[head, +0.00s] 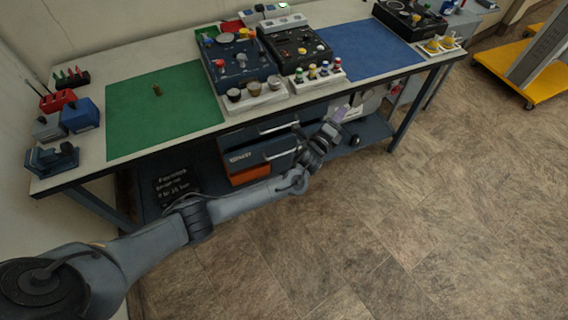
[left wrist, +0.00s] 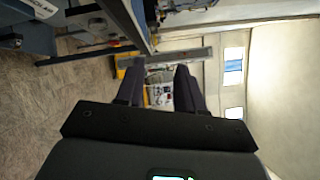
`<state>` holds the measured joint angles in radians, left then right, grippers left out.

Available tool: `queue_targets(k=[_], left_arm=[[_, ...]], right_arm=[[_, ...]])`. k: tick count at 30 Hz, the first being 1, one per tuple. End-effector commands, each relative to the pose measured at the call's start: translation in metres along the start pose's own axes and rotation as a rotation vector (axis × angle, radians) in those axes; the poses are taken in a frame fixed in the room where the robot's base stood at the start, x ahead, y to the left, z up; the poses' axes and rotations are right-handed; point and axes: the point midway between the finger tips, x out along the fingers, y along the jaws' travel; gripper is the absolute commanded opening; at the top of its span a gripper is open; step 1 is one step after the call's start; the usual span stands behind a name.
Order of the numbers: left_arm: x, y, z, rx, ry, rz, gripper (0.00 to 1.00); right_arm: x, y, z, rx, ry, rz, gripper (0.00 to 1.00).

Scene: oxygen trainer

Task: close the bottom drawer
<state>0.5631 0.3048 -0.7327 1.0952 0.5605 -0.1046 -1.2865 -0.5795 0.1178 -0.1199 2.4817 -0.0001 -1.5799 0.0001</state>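The drawer unit hangs under the workbench in the head view. Its upper drawer (head: 262,127) has a long pale handle. The lower drawer (head: 245,157) has a white label and a handle, with an orange face (head: 250,174) below it. My forearm covers part of its lower front, and I cannot tell exactly how far it stands out. My left gripper (head: 338,113) is to the right of the drawer fronts, in front of the bench edge. In the left wrist view, the fingers (left wrist: 160,88) are apart with nothing between them. My right gripper is not in view.
The workbench (head: 90,153) carries a green mat (head: 165,108), a blue mat (head: 372,50) and control panels. A lower shelf (head: 372,129) runs beneath. A yellow cart (head: 540,82) stands at the right. The floor in front is clear.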

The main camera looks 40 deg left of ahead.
Motion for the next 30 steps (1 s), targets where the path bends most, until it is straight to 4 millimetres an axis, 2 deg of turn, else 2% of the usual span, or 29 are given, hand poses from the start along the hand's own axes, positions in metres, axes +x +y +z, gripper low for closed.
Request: queue_targets(k=[1, 2, 5, 6, 8, 10, 12, 15, 18, 22, 26, 30], left_arm=[[-0.014, 0.034, 0.004, -0.044, -0.095, -0.080, 0.37], [-0.022, 0.042, 0.013, -0.058, -0.155, -0.123, 0.37], [-0.056, 0.082, 0.036, -0.082, -0.339, -0.203, 0.37], [-0.071, 0.102, 0.042, -0.086, -0.403, -0.211, 0.37], [-0.093, 0.135, 0.048, -0.092, -0.485, -0.203, 0.37], [-0.116, 0.176, 0.048, -0.106, -0.554, -0.160, 0.37], [-0.135, 0.214, 0.044, -0.122, -0.594, -0.107, 0.37], [-0.154, 0.253, 0.031, -0.143, -0.610, -0.050, 0.37], [-0.167, 0.276, 0.020, -0.152, -0.611, -0.017, 0.37], [-0.173, 0.290, 0.014, -0.152, -0.603, 0.001, 0.37], [-0.167, 0.293, 0.018, -0.150, -0.601, 0.003, 0.37], [-0.151, 0.293, 0.029, -0.149, -0.602, 0.001, 0.37]], right_arm=[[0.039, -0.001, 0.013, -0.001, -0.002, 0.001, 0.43], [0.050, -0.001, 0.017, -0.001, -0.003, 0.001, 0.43], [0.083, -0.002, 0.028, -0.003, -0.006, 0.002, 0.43], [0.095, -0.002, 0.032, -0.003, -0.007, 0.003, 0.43], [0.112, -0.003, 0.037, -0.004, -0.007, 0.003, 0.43], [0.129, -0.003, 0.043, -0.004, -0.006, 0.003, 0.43], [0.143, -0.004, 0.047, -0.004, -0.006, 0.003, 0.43], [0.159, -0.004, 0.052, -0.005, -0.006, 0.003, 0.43], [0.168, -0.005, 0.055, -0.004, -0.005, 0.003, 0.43], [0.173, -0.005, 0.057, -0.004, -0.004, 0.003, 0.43], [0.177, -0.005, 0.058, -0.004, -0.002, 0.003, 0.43], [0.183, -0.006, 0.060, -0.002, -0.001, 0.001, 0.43]])
